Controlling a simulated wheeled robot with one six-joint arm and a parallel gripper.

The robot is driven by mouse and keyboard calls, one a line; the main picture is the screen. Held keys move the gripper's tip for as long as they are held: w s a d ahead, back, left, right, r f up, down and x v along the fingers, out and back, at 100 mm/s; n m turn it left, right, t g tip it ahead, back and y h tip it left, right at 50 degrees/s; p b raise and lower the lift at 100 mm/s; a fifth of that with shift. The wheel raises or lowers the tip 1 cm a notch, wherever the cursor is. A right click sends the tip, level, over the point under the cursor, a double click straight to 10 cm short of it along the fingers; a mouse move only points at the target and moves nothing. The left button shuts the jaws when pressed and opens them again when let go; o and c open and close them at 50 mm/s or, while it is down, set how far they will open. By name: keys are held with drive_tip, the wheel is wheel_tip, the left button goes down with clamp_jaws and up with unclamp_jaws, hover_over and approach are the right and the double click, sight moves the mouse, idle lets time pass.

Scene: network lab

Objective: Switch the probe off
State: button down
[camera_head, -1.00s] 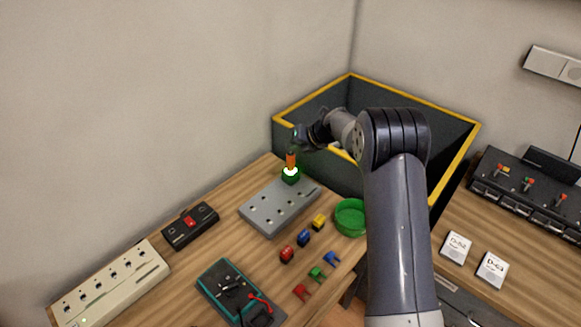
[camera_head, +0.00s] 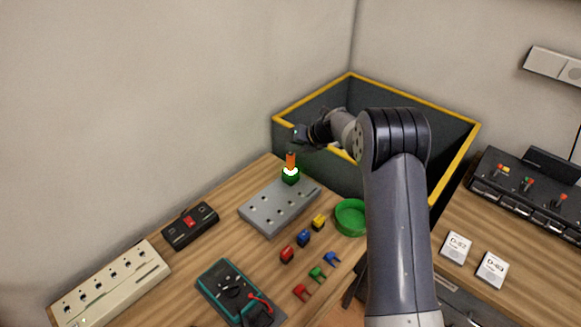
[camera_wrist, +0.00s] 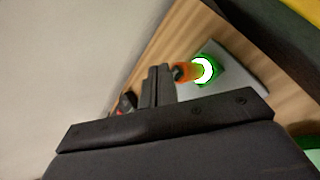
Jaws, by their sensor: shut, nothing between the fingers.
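An orange upright piece with a dark tip (camera_head: 291,158), which looks like the probe, stands at the back of the grey plate. Its base is green (camera_head: 291,179) with a bright white glowing ring. In the wrist view the orange body (camera_wrist: 189,71) and glowing green-and-white base (camera_wrist: 207,70) lie just right of my fingers. My gripper (camera_head: 299,134) is shut and empty, just above the dark tip in the head view. In the wrist view its fingertips (camera_wrist: 158,72) are together beside the tip; I cannot tell whether they touch it.
The grey plate (camera_head: 262,208) has several holes. A dark yellow-rimmed bin (camera_head: 318,95) stands close behind my gripper. A green bowl (camera_head: 350,231), small coloured plugs, a multimeter (camera_head: 222,280), a black box with a red switch (camera_head: 175,236) and a beige power strip (camera_head: 120,285) are nearby.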

sight(293, 156)
drive_tip(key=shift+f, duration=0.15)
drive_tip(key=shift+f, duration=0.35)
drive_tip(key=shift+f, duration=0.1)
idle(0.7)
drive_tip(key=shift+r+p, duration=0.6)
drive_tip(key=shift+p, duration=0.2)
wheel_tip(293, 156, up, 6)
drive_tip(key=p, duration=0.6)
